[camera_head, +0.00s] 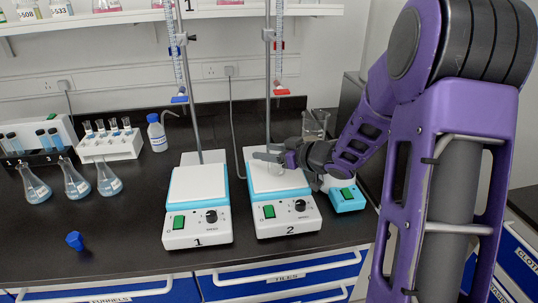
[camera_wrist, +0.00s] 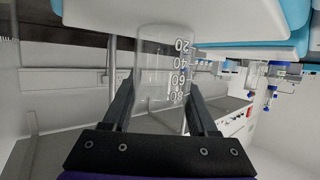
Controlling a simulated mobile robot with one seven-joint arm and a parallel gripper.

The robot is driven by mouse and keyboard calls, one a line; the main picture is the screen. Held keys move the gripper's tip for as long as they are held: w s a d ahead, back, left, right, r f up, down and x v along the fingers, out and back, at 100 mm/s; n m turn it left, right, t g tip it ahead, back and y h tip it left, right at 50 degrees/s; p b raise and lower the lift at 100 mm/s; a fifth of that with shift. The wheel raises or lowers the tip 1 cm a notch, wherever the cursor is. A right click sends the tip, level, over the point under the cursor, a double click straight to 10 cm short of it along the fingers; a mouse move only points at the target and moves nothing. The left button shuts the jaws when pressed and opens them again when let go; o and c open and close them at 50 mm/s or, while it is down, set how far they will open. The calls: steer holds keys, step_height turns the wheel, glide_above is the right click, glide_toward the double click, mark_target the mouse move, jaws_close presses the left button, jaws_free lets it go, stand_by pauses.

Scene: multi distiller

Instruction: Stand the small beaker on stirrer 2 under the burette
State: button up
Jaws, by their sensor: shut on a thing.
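My gripper (camera_head: 270,158) is over the white plate of stirrer 2 (camera_head: 288,217), beside its stand rod. In the wrist view my gripper (camera_wrist: 160,100) is shut on the clear small beaker (camera_wrist: 160,65), which sits between the two dark fingers. The wrist picture is upside down, and the beaker's 20 to 80 marks show inverted. Its base is close to the stirrer plate; I cannot tell whether it touches. In the head view the beaker is faint and partly hidden by the gripper. Burette 2 (camera_head: 279,60), with a red tap (camera_head: 282,92), hangs above stirrer 2.
Stirrer 1 (camera_head: 198,218) stands just left. Another glass beaker (camera_head: 315,124) stands behind my gripper, and a small cyan device (camera_head: 346,196) is at the right. Flasks (camera_head: 75,185), a tube rack (camera_head: 110,148) and a blue stopper (camera_head: 75,240) are on the left bench.

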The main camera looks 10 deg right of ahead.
steer(key=shift+f, duration=0.1)
steer(key=o, duration=1.4)
steer(key=shift+c, duration=0.2)
steer(key=shift+r, duration=0.2)
steer(key=shift+s+d+r, duration=0.15)
steer(key=shift+s, duration=0.05)
steer(key=p+v, duration=0.2)
steer(key=v, duration=0.9)
steer(key=shift+s+d, duration=0.15)
steer(key=shift+s, duration=0.05)
steer(key=shift+w+r, duration=0.1)
